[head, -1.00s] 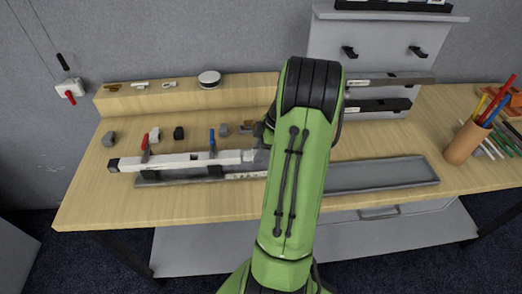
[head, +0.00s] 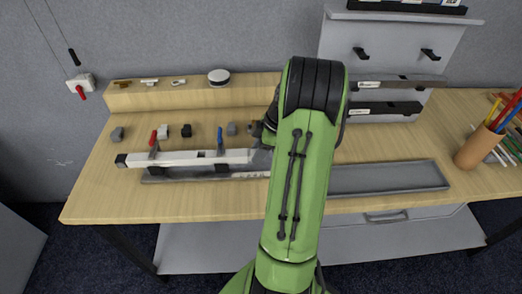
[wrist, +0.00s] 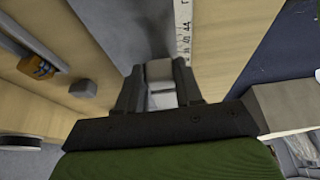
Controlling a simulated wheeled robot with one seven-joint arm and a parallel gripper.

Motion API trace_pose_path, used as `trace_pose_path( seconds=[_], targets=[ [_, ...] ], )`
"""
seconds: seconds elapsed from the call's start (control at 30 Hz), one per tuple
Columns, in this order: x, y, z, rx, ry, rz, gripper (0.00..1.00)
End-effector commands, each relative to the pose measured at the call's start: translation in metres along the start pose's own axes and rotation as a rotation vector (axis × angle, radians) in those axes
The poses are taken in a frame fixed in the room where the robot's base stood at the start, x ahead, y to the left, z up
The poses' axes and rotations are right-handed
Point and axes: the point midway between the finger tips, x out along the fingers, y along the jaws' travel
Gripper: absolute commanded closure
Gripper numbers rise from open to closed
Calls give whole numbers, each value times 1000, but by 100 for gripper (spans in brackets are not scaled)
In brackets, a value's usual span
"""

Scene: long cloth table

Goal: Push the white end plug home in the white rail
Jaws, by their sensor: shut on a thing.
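The white rail (head: 190,158) lies along the left part of the table, with a black piece at its left end. Red (head: 153,138) and blue (head: 220,136) clamp levers stand at it. My arm hides whatever lies past the rail's right end in the head view. In the wrist view my gripper (wrist: 160,88) is shut on a small white block, which looks like the white end plug (wrist: 158,70). I cannot tell whether the plug touches the rail or how deep it sits.
A long grey tray (head: 390,177) with a scale strip (wrist: 183,30) runs along the table. Several small blocks stand behind the rail, including a grey one (head: 117,134) and a black one (head: 187,130). A pen cup (head: 474,148) stands at the right.

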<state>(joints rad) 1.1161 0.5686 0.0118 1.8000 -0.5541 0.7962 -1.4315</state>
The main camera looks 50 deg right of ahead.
Motion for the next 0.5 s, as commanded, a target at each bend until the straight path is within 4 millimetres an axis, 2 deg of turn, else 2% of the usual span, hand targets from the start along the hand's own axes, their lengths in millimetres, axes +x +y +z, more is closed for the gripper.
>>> trace_pose_path(
  seconds=[0.3,0.33,0.5],
  targets=[
    [3,0,-8,-1,1,0,94],
    [3,0,-8,-1,1,0,63],
    [3,0,-8,-1,1,0,37]
  ],
)
